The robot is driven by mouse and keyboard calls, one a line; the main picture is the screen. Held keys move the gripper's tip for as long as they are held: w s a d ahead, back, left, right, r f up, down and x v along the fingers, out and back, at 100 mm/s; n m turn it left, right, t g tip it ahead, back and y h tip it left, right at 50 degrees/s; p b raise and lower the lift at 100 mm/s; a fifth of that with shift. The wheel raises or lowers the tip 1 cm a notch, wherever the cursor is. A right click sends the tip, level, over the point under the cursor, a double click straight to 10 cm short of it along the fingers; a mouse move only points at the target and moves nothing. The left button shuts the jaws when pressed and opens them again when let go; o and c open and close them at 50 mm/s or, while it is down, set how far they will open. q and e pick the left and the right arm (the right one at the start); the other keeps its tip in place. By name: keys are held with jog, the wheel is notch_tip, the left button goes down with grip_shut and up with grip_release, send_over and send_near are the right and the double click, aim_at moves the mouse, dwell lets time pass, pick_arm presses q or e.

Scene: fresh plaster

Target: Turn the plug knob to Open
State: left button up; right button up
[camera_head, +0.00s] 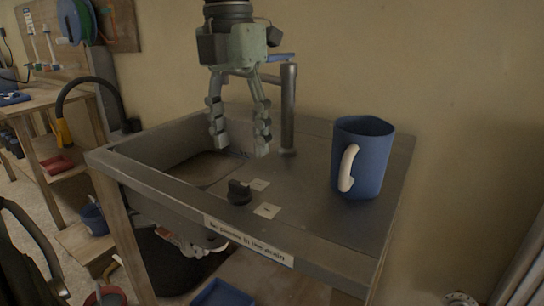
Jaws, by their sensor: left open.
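The plug knob (239,192) is a small black knob on the metal sink top, near the front edge. Two small pale labels sit beside it, one behind to its right (260,185) and one in front to its right (267,210). Their writing is too small to read. My left gripper (240,148) hangs down from the top of the view, its fingers spread and empty. In the picture it is above the knob, over the basin's right edge and apart from the knob. My right gripper is not in view.
A blue mug (372,160) with a white handle stands right of the knob. A metal faucet post (288,110) with a blue lever rises behind my left gripper. The sink basin (190,168) opens to the left. The top between knob and mug is clear.

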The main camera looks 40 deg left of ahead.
aim_at(239, 183)
pick_arm(q)
jog(key=shift+a+r+y, duration=0.1)
jog(key=shift+a+y, duration=0.15)
jog(key=shift+y, duration=0.05)
jog(key=shift+s+f, duration=0.1)
jog(key=shift+f, duration=0.25)
notch_tip(239, 183, down, 5)
jog(key=shift+s+f, duration=0.1)
jog(key=shift+s, duration=0.05)
jog(key=shift+f, duration=0.7)
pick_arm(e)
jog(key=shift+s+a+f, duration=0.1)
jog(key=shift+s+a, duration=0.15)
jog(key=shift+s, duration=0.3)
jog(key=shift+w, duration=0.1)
